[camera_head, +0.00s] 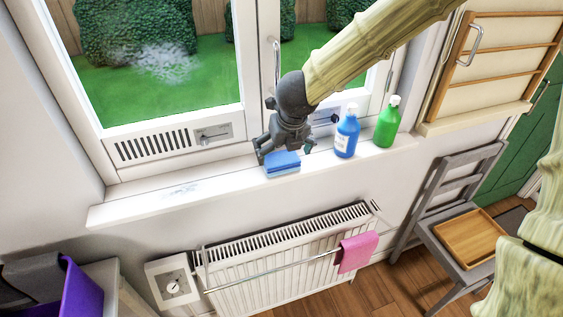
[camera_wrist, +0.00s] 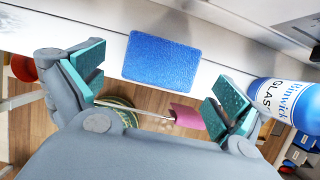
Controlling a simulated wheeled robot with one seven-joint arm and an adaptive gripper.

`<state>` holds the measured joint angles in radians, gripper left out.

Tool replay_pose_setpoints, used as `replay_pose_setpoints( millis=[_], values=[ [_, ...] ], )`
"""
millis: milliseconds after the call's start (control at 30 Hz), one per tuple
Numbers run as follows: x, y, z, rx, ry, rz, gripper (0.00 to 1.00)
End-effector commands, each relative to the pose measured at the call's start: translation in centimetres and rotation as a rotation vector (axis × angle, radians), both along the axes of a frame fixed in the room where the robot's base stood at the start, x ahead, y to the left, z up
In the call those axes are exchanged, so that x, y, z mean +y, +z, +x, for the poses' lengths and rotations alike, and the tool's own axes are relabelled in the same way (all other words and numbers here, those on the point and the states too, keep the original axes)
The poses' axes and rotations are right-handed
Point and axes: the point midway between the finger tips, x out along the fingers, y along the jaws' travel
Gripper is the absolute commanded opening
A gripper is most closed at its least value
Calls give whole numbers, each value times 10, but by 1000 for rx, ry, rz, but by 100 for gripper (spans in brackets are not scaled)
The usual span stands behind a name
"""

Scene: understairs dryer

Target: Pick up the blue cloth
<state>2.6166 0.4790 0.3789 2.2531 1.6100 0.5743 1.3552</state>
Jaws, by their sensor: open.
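The blue cloth (camera_head: 283,163) is a small, flat, rectangular blue piece with the look of a sponge. It lies on the white windowsill (camera_head: 140,207), at the sill's front edge. In the wrist view the blue cloth (camera_wrist: 162,60) sits between and beyond the two teal finger pads. My gripper (camera_head: 284,150) is open, pointing down close above the cloth. In the wrist view my gripper (camera_wrist: 157,90) has its pads wide apart with nothing held between them. I cannot tell whether a finger touches the cloth.
A blue spray bottle (camera_head: 346,135) stands right of my gripper, close to the right finger in the wrist view. A green bottle (camera_head: 387,122) stands beyond it. A pink cloth (camera_head: 357,252) hangs on the radiator (camera_head: 285,262) rail below. The sill's left part is free.

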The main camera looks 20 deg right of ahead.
Motion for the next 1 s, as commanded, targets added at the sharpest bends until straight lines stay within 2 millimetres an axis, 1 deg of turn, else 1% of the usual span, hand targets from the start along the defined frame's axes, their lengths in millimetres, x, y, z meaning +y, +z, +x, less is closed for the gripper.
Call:
replay_pose_setpoints(
  millis=[167,433,600,933,1000],
  values=[
    [-1,-7,3,1,0,0,100],
    [-4,-35,15,2,0,-1,100],
    [-4,-46,21,1,-1,-1,100],
    [-4,-49,22,-1,0,-1,100],
    [-4,-49,22,-1,0,0,87]
  ],
)
